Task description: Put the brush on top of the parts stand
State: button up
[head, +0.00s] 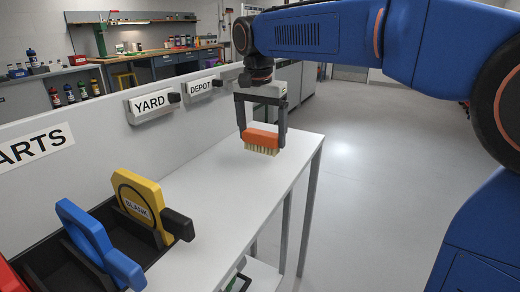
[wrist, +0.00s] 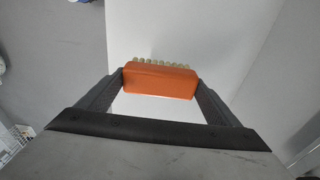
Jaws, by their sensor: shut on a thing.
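My gripper (head: 262,126) is shut on the brush (head: 261,139), which has an orange back and pale bristles pointing down. It is held over the far part of the white table; I cannot tell the exact height. In the wrist view the brush (wrist: 160,80) sits between the two dark fingers of my gripper (wrist: 160,84). I cannot make out the parts stand for certain. A sign ending in "ARTS" (head: 36,148) is on the grey panel at the left, and a black holder (head: 75,272) stands below it.
The holder carries a yellow piece (head: 138,188) marked "BLANK" and a blue piece (head: 88,232). Boxes labelled YARD (head: 150,104) and DEPOT (head: 202,86) are on the panel. The white table top (head: 215,185) is clear between holder and brush. Open floor lies to the right.

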aim_at(262, 148)
jog(key=shift+f, duration=2.4)
jog(key=o, duration=0.9)
jog(key=r, duration=0.8)
jog(key=s+r, duration=0.1)
jog(key=r, duration=0.3)
jog(key=shift+a, duration=0.3)
jog(key=s+d+f+n, duration=0.25)
jog(key=s+d, duration=0.35)
jog(key=d, duration=0.3)
jog(key=s+d+f+n+t, duration=0.2)
jog(key=s+d+f, duration=0.5)
jog(key=s+f, duration=0.3)
jog(key=s+d+f+n+t, duration=0.1)
jog(key=s+d+f+n, duration=0.1)
jog(key=s+d+f, duration=0.5)
jog(key=s+f, duration=0.3)
jog(key=f, duration=0.2)
jog(key=shift+s+f+t+y, duration=0.3)
jog(key=shift+s+f+t, duration=0.05)
jog(key=shift+f+t, duration=0.05)
